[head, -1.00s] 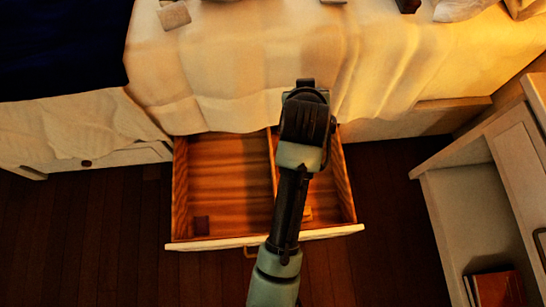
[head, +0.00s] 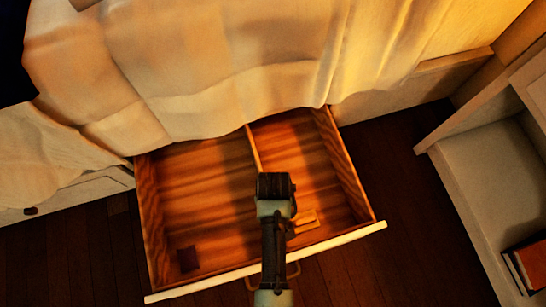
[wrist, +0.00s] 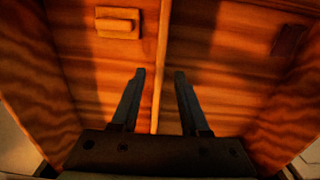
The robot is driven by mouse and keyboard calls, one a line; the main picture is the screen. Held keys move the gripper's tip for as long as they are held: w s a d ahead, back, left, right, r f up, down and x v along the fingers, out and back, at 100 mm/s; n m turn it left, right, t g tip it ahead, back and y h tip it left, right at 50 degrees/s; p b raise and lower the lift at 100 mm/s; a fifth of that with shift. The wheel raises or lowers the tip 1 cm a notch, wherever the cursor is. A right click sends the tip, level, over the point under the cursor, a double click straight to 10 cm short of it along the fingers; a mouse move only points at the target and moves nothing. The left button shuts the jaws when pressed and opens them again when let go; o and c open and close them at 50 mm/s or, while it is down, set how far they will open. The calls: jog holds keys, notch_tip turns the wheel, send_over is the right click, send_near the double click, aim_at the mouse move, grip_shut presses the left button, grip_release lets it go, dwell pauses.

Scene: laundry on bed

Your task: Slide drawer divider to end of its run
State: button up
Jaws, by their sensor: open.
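The wooden drawer (head: 350,234) is pulled out from under the bed. Its thin upright divider (head: 253,150) runs from back to front and splits it into a wider left and a narrower right compartment. In the wrist view the divider (wrist: 162,50) passes between the two dark fingers of my gripper (wrist: 159,74). The gripper is open, with one finger on each side and a visible gap to the divider. In the head view my wrist hides the fingers and the divider's front part.
A small pale wooden block (head: 304,222) lies in the right compartment. A dark square patch (head: 187,258) is at the front left of the drawer. The bed's cloth (head: 230,80) hangs over the drawer's back. A shelf unit with books (head: 528,262) stands at right.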

notch_tip(320, 180, down, 9)
jog(key=b, duration=0.5)
jog(key=shift+r, duration=0.1)
grip_shut()
dwell(1.2)
